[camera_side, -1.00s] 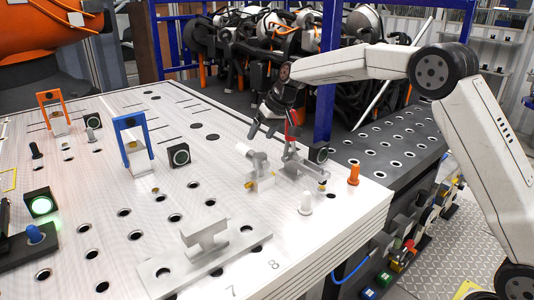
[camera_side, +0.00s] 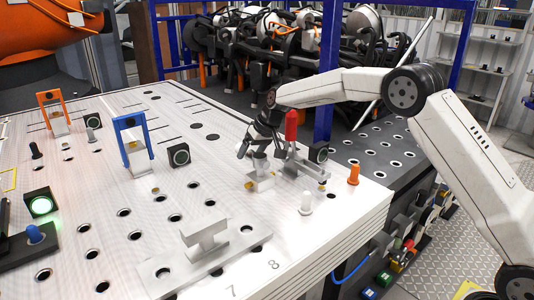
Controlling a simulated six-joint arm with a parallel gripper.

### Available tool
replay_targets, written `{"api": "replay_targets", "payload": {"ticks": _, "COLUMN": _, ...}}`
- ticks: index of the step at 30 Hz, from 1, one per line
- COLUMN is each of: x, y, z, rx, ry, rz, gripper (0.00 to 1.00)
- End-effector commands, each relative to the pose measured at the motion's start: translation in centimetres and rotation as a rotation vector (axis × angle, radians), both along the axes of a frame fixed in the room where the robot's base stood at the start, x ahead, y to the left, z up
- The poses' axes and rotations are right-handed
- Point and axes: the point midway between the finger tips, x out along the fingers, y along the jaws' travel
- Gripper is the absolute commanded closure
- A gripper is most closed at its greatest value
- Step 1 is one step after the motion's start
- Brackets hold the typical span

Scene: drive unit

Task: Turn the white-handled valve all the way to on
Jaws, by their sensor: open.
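The white-handled valve (camera_side: 260,181) stands on the perforated white table, near its right side. Its pale body and brass-coloured fitting show, but its handle is mostly hidden behind my gripper. My gripper (camera_side: 259,153) is open and points down at the top of this valve, with one dark finger on the left and the other on the right. Whether a finger touches the handle I cannot tell.
An orange peg (camera_side: 353,174) and a white peg (camera_side: 306,203) stand near the table's right edge. A grey metal bracket (camera_side: 205,240) is in front.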

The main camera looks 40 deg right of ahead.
Motion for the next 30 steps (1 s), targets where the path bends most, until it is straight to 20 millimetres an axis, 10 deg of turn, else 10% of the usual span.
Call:
{"api": "replay_targets", "payload": {"ticks": 9, "x": -0.02, "y": -0.02, "z": 0.02, "rx": 0.000, "ry": 0.000, "rz": 0.000, "gripper": 1.00}}
{"api": "replay_targets", "payload": {"ticks": 30, "x": -0.03, "y": -0.09, "z": 0.03, "rx": -0.001, "ry": 0.001, "rz": 0.000, "gripper": 1.00}}
